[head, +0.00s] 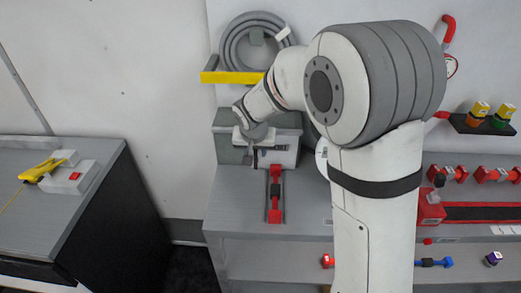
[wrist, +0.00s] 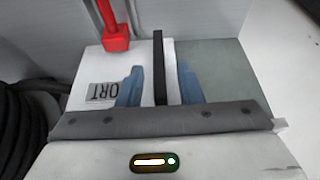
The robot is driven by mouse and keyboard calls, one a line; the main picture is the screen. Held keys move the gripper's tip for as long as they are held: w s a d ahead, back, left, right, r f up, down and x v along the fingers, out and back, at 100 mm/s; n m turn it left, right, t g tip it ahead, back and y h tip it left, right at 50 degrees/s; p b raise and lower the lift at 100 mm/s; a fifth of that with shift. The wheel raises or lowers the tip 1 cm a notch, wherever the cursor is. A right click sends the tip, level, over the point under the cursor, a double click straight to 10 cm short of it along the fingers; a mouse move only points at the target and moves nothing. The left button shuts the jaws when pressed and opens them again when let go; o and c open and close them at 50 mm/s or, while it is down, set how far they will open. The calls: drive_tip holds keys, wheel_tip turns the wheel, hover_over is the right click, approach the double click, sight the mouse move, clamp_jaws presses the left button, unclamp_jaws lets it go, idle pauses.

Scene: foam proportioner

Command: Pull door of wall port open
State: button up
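The wall port is a grey-green box (head: 229,148) on the grey counter, left of my arm in the head view. Its white door (wrist: 137,58) carries a label reading "ORT", partly cut off by my finger, and a black bar handle (wrist: 159,62). The door looks shut against the box, though my arm covers part of it. My gripper (wrist: 160,88) is at the door with its two blue-grey fingers open, one on each side of the handle. Small gaps show between the fingers and the bar, so it is not clamped.
A red-ended bar (head: 275,195) lies on the counter before the port; its red end (wrist: 115,35) shows in the wrist view. A coiled grey hose (head: 236,50) hangs above a yellow shelf edge (head: 232,77). A left bench (head: 95,165) holds a yellow tool (head: 40,170). Open floor lies between.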

clamp_jaws()
idle(0.6)
